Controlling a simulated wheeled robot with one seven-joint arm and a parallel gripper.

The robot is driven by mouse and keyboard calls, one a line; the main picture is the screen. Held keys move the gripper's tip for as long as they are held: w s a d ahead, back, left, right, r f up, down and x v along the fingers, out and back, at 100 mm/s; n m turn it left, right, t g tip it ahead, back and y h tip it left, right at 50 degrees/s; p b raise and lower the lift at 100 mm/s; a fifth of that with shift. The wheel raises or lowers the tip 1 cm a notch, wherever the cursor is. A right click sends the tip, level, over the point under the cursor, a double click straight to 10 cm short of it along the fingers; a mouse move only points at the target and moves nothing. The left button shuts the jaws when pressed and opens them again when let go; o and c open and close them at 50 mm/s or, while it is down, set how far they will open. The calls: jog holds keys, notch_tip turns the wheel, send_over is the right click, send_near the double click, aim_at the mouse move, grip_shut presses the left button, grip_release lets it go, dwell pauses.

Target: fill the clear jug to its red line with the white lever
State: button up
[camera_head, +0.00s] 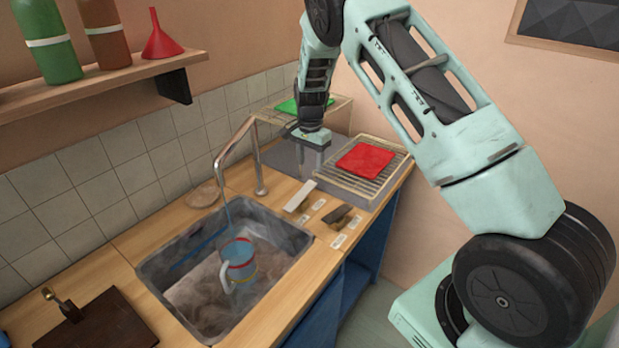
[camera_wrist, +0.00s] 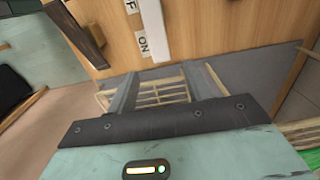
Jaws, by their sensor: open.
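A thin blue stream (camera_head: 228,212) falls from the tap's spout towards the jug. The white lever (camera_head: 300,196) lies on the counter right of the tap; it also shows in the wrist view (camera_wrist: 153,30) beside an ON label. My gripper (camera_head: 316,160) is open and empty, above and behind the white lever, apart from it. Its fingers also show in the wrist view (camera_wrist: 170,88).
A dark lever (camera_head: 338,216) sits just right of the white one, with labels nearby. A wire rack with a red cloth (camera_head: 365,160) is at the right. The tap (camera_head: 243,150) rises behind the sink (camera_head: 160,282). A dark board (camera_head: 105,328) lies at the front left.

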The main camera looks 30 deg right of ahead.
aim_at(310, 184)
notch_tip(310, 184, down, 8)
jog(key=shift+r+p, duration=0.1)
jog(key=shift+p, duration=0.85)
jog(key=shift+c, duration=0.3)
